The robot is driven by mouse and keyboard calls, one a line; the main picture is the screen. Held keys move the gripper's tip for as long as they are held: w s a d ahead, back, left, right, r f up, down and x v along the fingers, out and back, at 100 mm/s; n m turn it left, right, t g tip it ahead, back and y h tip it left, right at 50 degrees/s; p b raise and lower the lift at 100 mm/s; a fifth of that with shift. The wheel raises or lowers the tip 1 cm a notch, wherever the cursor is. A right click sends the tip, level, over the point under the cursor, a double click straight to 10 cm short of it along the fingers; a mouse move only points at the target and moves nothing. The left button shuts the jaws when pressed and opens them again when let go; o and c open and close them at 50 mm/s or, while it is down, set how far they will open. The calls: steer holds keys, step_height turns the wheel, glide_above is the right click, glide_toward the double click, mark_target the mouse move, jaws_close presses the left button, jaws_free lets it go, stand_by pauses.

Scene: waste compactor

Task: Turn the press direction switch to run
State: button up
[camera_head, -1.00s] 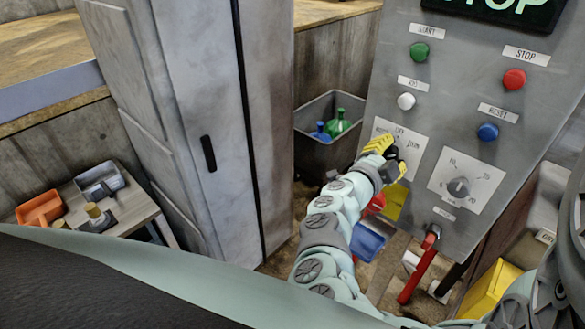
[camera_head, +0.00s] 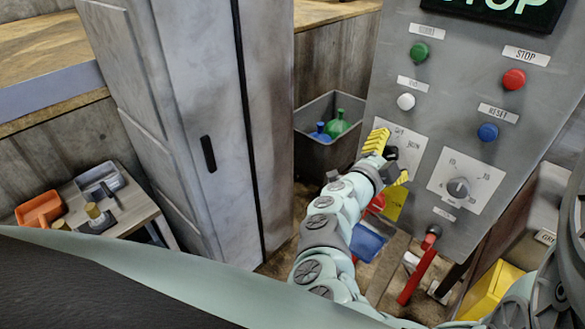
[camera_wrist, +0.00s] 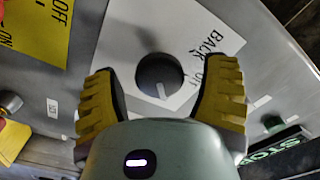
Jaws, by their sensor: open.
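The press direction switch is a dark round knob (camera_wrist: 158,77) with a light pointer mark, on a white label plate (camera_wrist: 185,30) reading BACK and OFF in the wrist view. In the head view its plate (camera_head: 413,147) shows RUN at the right; the knob is partly behind my gripper. My gripper (camera_wrist: 164,70) is open, its yellow ribbed fingers on either side of the knob with visible gaps. In the head view my gripper (camera_head: 390,158) is right at the panel, fingers spread. I cannot tell exactly which position the pointer marks.
The grey control panel (camera_head: 462,95) also carries a green button (camera_head: 419,51), white button (camera_head: 406,102), red STOP button (camera_head: 513,79), blue RESET button (camera_head: 488,131) and a dial (camera_head: 458,188). A red handle (camera_head: 417,276) hangs below. A bin with bottles (camera_head: 310,150) stands left.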

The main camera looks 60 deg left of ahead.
steer(key=v, duration=1.2)
